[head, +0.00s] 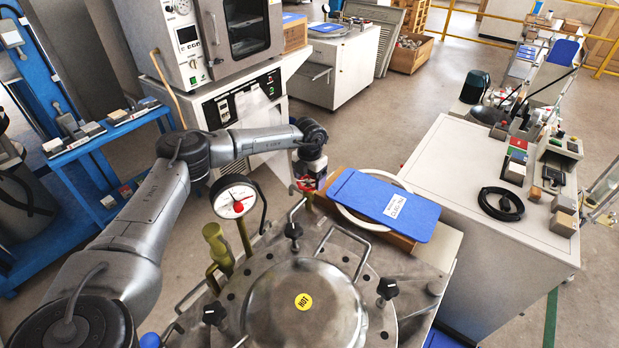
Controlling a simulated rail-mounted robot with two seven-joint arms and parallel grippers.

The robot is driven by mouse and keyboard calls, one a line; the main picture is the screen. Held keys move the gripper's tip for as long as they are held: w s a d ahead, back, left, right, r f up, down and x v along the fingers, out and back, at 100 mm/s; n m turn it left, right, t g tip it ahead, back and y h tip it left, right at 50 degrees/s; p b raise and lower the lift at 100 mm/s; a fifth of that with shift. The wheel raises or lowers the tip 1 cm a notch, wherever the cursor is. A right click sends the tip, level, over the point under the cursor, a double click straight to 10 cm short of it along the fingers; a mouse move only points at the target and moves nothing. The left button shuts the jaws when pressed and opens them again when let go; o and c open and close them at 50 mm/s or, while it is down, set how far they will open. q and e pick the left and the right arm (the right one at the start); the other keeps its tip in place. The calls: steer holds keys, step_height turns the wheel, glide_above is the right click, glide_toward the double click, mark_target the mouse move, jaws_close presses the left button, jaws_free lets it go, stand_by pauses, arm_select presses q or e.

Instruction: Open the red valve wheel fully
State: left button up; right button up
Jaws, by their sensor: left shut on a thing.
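The red valve wheel (306,184) is small in the head view and stands at the back edge of the round metal vessel (265,300), between the pressure gauge and the blue folder. My left arm reaches in from the left, and my left gripper (308,177) points down at the wheel and is shut on it. The gripper hides much of the wheel, so how far it is turned cannot be told. My right gripper is not in view.
A pressure gauge (234,200) stands left of the wheel. A blue folder (385,205) lies close to its right. The vessel lid has a yellow HOT label (304,301), black knobs and metal handles. A cluttered white bench (480,190) stands at the right.

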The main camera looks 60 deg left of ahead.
mark_target(307, 180)
arm_select(q)
steer(key=shift+r+p, duration=0.1)
steer(key=shift+p, duration=0.25)
steer(key=n+p, duration=0.6)
steer(key=p, duration=0.2)
steer(key=n+p, duration=0.5)
steer(key=p, duration=0.3)
steer(key=shift+s+a+r+n, duration=0.15)
steer(key=shift+n, duration=0.25)
steer(key=shift+s+n+p, duration=0.1)
steer(key=shift+n+p, duration=1.55)
steer(key=shift+n, duration=0.25)
steer(key=shift+f, duration=0.2)
steer(key=o, duration=0.9)
step_height(307, 180, up, 14)
steer(key=p, duration=0.3)
steer(key=shift+f, duration=0.1)
